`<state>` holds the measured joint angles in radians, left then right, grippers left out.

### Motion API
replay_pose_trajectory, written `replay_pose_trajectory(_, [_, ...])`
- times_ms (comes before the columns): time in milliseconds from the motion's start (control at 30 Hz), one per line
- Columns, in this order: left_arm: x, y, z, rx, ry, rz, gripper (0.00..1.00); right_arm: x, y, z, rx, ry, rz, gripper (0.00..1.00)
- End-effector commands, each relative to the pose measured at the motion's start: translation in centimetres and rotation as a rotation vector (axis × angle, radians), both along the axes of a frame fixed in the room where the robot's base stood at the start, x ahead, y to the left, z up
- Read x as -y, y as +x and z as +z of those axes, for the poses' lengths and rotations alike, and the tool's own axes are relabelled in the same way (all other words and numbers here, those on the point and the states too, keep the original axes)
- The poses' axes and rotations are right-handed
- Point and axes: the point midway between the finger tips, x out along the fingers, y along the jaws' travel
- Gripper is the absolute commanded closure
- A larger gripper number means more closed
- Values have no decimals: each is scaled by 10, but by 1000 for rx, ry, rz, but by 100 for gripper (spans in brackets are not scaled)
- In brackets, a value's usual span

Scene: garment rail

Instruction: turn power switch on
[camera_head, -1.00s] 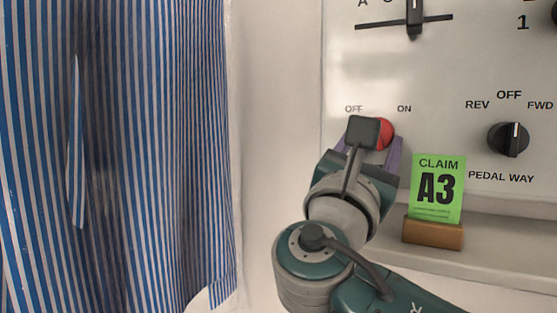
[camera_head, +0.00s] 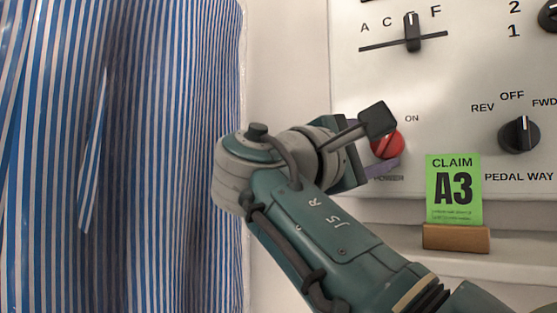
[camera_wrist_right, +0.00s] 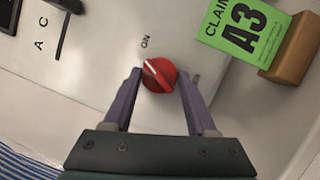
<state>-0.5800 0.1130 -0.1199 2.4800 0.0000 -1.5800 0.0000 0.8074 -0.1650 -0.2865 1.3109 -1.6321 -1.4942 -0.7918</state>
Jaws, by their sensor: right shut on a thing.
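The power switch is a round red knob (camera_head: 387,144) on the pale control panel (camera_head: 450,80), with the ON label to its upper right in the head view. My right gripper (camera_head: 379,147) has its purple fingers on either side of the knob and is shut on it. A dark block on my wrist hides part of the knob and the OFF label in the head view. My left gripper is not in view.
A green A3 claim card (camera_head: 453,190) in a wooden holder (camera_head: 456,238) stands on the ledge just right of the knob. A black pedal-way knob (camera_head: 519,134) and a slider (camera_head: 412,33) are on the panel. Blue-striped garments (camera_head: 120,150) hang at left.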

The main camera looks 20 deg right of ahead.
Motion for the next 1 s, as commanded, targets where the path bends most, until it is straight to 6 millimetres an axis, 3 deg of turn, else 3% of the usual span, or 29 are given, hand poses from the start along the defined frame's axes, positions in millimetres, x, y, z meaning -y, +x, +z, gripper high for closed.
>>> replay_pose_trajectory(400, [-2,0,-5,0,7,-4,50,-1,1,3,191,162,2,98])
replay_pose_trajectory(1000, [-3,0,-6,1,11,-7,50,-1,1,3,239,202,1,98])
